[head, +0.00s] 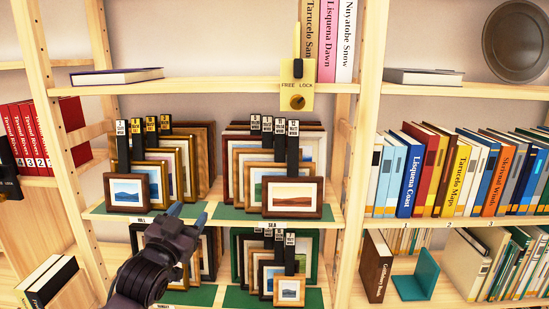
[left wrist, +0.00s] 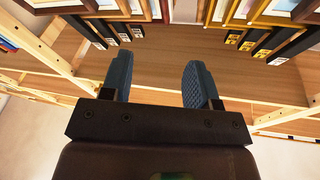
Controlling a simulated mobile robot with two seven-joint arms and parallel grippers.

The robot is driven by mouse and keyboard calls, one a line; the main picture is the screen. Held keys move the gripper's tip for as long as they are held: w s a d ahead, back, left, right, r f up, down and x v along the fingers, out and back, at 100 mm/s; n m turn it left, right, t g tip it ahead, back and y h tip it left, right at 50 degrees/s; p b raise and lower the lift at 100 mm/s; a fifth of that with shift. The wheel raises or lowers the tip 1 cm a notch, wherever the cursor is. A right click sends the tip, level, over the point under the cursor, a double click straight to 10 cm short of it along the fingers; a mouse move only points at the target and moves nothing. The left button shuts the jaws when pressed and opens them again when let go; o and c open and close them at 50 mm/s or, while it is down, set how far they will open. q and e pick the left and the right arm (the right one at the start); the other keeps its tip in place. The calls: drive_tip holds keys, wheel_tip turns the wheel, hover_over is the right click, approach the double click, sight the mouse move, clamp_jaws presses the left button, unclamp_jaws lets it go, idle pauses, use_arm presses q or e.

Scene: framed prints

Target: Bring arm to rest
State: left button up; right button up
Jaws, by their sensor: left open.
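My left gripper (head: 187,211) is in front of the shelf of framed prints in the head view, its arm coming up from the bottom left. In the left wrist view its two blue-grey fingers (left wrist: 160,85) are apart with nothing between them. A small dark-framed print (head: 126,192) stands at the left of the upper print shelf, just beyond and left of the gripper. A brown-framed print (head: 293,198) stands to the right. My arm hides part of the lower left prints. My right gripper is not in view.
A yellow plate marked FREE LOCK (head: 297,95) is on the shelf edge above the prints. Several books (head: 410,175) fill the right bay, and a green bookend (head: 427,272) stands lower there. Red books (head: 30,135) stand at the far left. Wooden posts (head: 360,150) divide the bays.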

use_arm(q)
drive_tip(key=s+a+f+n+g+y, duration=0.25)
drive_tip(key=s+f, duration=0.45)
drive_tip(key=f, duration=0.4)
drive_tip(key=s+a+f+n+g+y, duration=0.1)
drive_tip(key=s+a+f+g, duration=0.15)
drive_tip(key=s+f, duration=0.7)
drive_tip(key=s+a+f+n+g+y, duration=0.1)
drive_tip(key=s+a+f+n+g, duration=0.1)
drive_tip(key=s+f, duration=1.2)
drive_tip(key=shift+a+f+g+y, duration=0.4)
drive_tip(key=shift+a+g, duration=0.2)
drive_tip(key=shift+a, duration=0.3)
